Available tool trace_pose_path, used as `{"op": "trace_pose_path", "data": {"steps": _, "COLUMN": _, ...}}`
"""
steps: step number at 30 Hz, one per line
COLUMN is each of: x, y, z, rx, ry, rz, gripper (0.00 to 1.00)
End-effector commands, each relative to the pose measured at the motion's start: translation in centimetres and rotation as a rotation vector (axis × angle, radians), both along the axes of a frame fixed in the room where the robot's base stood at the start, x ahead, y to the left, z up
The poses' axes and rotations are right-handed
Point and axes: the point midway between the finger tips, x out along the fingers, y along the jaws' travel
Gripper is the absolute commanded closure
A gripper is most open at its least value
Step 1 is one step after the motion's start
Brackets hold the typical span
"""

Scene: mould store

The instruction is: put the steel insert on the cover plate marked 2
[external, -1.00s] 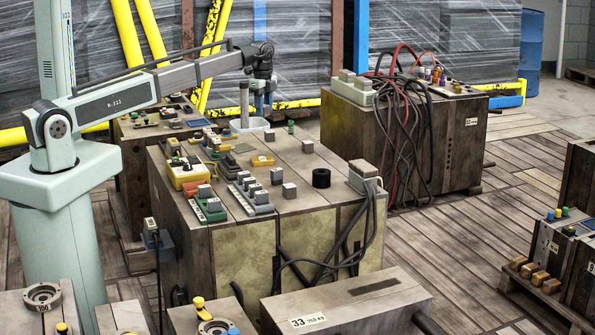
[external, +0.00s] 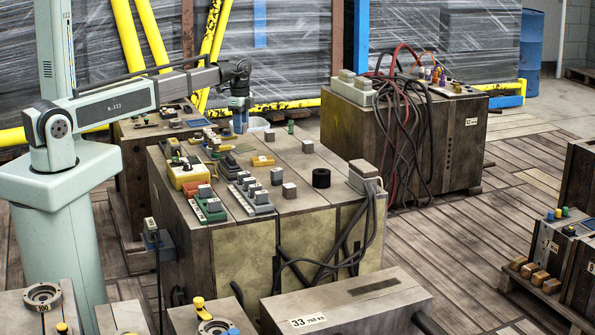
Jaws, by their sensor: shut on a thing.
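I cannot make out the insert's shape. I cannot read a 2 on any plate, so I cannot tell which is the cover plate marked 2.
A second crate (external: 450,140) with cables stands behind right. Bare planks separate several small parts.

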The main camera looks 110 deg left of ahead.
Motion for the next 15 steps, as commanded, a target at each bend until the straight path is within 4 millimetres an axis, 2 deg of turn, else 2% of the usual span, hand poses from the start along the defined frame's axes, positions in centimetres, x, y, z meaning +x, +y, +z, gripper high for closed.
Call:
{"op": "trace_pose_path", "data": {"steps": 1, "x": 0.0, "y": 0.0, "z": -0.7, "rx": -0.002, "ry": 0.001, "rz": 0.0, "gripper": 1.0}}
{"op": "trace_pose_path", "data": {"steps": 8, "x": 0.0, "y": 0.0, "z": -2.1, "rx": 0.0, "ry": 0.0, "rz": -0.001, "gripper": 1.0}}
{"op": "trace_pose_path", "data": {"steps": 15, "x": 0.0, "y": 0.0, "z": -4.7, "rx": -0.001, "ry": 0.0, "rz": -0.001, "gripper": 1.0}}
